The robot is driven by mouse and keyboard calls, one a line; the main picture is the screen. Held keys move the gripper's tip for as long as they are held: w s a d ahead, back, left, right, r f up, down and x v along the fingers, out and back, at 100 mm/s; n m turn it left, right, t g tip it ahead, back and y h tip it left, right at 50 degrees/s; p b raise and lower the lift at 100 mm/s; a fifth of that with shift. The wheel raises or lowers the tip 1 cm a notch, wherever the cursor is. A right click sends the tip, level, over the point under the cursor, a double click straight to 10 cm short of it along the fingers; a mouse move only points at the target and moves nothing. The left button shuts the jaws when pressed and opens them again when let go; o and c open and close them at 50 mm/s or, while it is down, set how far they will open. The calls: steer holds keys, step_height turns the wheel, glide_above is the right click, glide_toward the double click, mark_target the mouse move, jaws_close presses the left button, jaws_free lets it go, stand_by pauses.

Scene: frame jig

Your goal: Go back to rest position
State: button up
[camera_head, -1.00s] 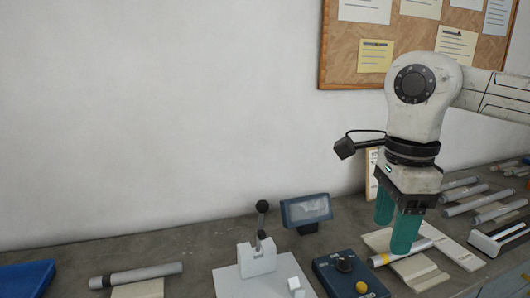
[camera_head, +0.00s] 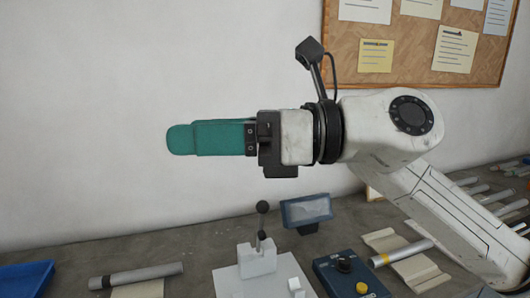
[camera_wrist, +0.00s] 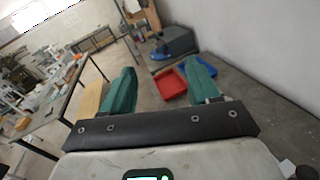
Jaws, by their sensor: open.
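My gripper (camera_head: 182,139) is raised well above the bench in the head view, its teal fingers level and pointing left. In that view one finger largely hides the other. The wrist view shows the two fingers of my gripper (camera_wrist: 160,82) apart, with nothing between them. A grey tube with a yellow band (camera_head: 402,253) lies across a pale support (camera_head: 417,271) on the bench, well below and apart from my gripper.
On the bench (camera_head: 190,245) are a white fixture with a lever (camera_head: 257,259), a small screen (camera_head: 306,210), a blue control box (camera_head: 345,272), another tube (camera_head: 140,275) and a blue tray (camera_head: 25,277). The wrist view shows a red bin (camera_wrist: 172,84) and a table (camera_wrist: 62,105).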

steer(key=w+d+r+m+t+y, duration=0.1)
steer(key=d+r+m+t+y, duration=0.2)
steer(key=r+m+y, duration=0.3)
steer(key=w+d+m+t+h, duration=0.55)
steer(key=d+m+t, duration=0.55)
steer(key=m+t, duration=0.6)
steer(key=w+d+f+m+h, duration=0.2)
steer(key=d+f+m+h, duration=0.5)
steer(key=f+m+h, duration=0.4)
steer(key=w+d+f+m+h, duration=0.3)
steer(key=d+f+m+h, duration=0.4)
steer(key=f+m, duration=0.5)
steer(key=s+d+f+m+g, duration=0.1)
steer(key=s+f+g, duration=0.15)
steer(key=f, duration=0.45)
steer(key=s+d+f+m+g+h, duration=0.1)
steer(key=s+f+m+g, duration=0.15)
steer(key=f, duration=0.45)
steer(key=s+d+f+m+g, duration=0.1)
steer(key=s+f+g, duration=0.1)
steer(key=s+f, duration=0.3)
steer(key=s+d+f+m+g+b, duration=0.2)
steer(key=s+f+g, duration=0.9)
steer(key=s+f, duration=1.3)
steer(key=s+b, duration=0.1)
steer(key=s, duration=0.1)
steer(key=shift+s+d+f+g, duration=0.3)
steer(key=shift+s, duration=0.1)
